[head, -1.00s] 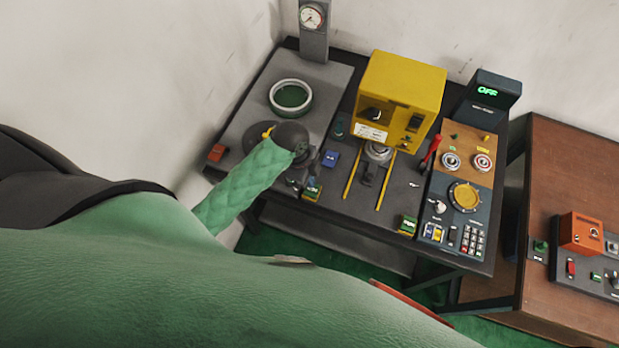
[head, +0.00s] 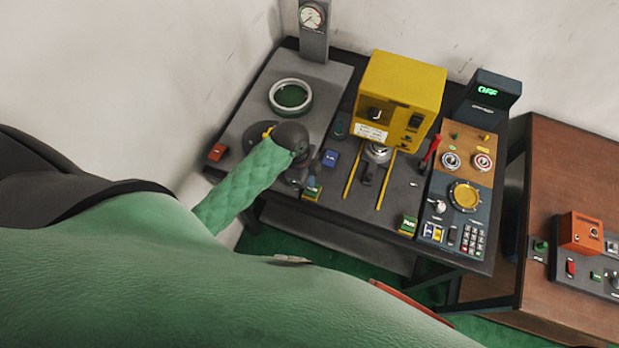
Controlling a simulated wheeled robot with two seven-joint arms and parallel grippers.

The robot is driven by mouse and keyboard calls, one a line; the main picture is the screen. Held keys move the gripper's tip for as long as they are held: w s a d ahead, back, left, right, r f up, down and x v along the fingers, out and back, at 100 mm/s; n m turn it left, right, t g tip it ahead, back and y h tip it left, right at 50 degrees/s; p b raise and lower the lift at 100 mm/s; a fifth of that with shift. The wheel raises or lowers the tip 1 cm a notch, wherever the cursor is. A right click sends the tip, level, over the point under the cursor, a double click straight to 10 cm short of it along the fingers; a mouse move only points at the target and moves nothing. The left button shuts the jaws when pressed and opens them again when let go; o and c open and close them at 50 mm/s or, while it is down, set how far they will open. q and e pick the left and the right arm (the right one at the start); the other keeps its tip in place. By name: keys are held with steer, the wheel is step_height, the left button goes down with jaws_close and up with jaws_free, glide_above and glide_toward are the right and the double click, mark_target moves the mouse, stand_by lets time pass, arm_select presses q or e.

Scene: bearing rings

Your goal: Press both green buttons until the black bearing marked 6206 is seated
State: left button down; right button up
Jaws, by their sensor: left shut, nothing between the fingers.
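The yellow press (head: 403,85) stands at the back middle of the dark bench. A round metallic part (head: 377,153) sits under its head; I cannot read a 6206 mark or tell how it is seated. One green button box (head: 312,193) is at the bench's front edge, left of the yellow rails. The other green button box (head: 408,225) is at the front edge, right of the rails. My left gripper (head: 309,182) is shut and empty, pointing down right at the left button box and partly covering it; contact is unclear. My right gripper is out of view.
A white-rimmed ring with a green inside (head: 290,97) lies on the grey plate at the back left. A gauge post (head: 313,35) stands behind it. A control panel (head: 455,205) with a keypad is at the right, by a display reading OFF (head: 487,92).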

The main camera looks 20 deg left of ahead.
arm_select(q)
steer(key=shift+x, duration=0.8)
steer(key=shift+a+f+b, duration=0.2)
steer(key=shift+f+b, duration=0.25)
steer(key=shift+f, duration=0.15)
steer(key=shift+r+p, duration=0.2)
steer(key=shift+p, duration=0.25)
stand_by(0.4)
